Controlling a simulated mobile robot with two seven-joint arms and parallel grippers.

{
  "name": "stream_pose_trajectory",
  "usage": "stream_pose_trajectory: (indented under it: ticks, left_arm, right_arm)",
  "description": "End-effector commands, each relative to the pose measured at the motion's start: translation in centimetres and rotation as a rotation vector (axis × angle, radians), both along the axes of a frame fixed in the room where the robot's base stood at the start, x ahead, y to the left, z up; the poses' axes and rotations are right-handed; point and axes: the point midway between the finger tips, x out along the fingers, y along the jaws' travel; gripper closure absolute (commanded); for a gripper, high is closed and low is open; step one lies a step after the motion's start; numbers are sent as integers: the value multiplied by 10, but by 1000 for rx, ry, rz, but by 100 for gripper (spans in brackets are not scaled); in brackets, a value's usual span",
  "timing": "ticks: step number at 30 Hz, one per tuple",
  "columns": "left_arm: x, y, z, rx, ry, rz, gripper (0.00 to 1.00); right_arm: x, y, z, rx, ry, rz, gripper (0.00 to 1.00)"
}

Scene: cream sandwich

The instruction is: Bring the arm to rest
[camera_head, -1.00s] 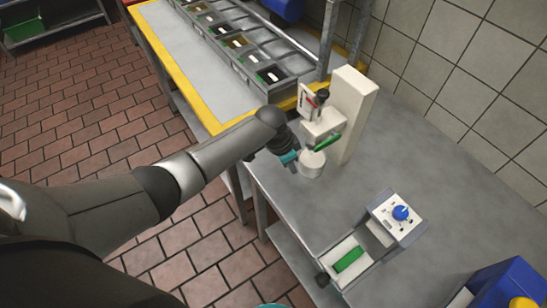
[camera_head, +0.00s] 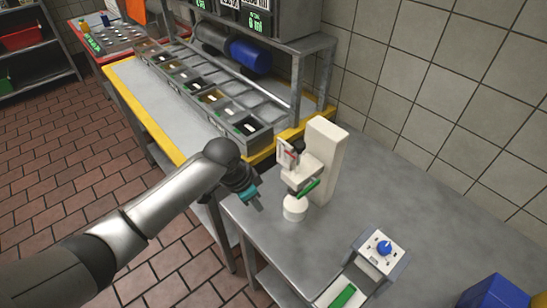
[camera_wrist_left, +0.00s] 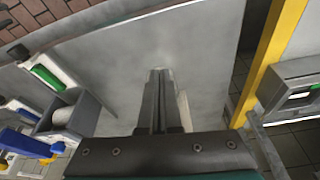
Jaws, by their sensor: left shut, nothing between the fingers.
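My left gripper (camera_head: 256,203) is shut and empty, with teal parts near its tip. It hangs at the left edge of the steel table (camera_head: 330,240), left of and apart from the cream dispenser (camera_head: 325,160). In the left wrist view its dark fingers (camera_wrist_left: 161,74) lie together over grey metal. The dispenser has a green lever (camera_head: 308,188) above a round white piece (camera_head: 295,208). My right gripper is not in view.
A toaster-like device with a blue knob (camera_head: 384,247) and a green part (camera_head: 343,296) stands at the front. A row of grey ingredient bins (camera_head: 245,137) lies behind the arm. A blue box (camera_head: 494,293) is at lower right.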

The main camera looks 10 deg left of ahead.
Motion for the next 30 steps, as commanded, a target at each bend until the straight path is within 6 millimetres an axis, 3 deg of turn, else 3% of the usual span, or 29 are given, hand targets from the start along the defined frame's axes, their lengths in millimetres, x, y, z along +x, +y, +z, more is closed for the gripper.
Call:
stream_pose_trajectory:
  ticks: [6, 10, 15, 19, 24, 30]
  left_arm:
    - [-2, -2, -1, -2, 1, 0, 100]
    - [-19, -14, -6, -20, 3, 6, 100]
    - [-63, -36, -10, -59, -4, 58, 100]
    - [-97, -41, -7, -82, -13, 142, 100]
    - [-139, -29, 2, -83, -22, 295, 100]
    - [-176, -5, 14, -54, -27, 455, 100]
  right_arm:
    - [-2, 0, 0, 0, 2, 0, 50]
    - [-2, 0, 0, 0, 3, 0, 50]
    - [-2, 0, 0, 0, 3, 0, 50]
    - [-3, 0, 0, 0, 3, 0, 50]
    - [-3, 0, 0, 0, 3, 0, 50]
    - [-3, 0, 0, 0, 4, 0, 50]
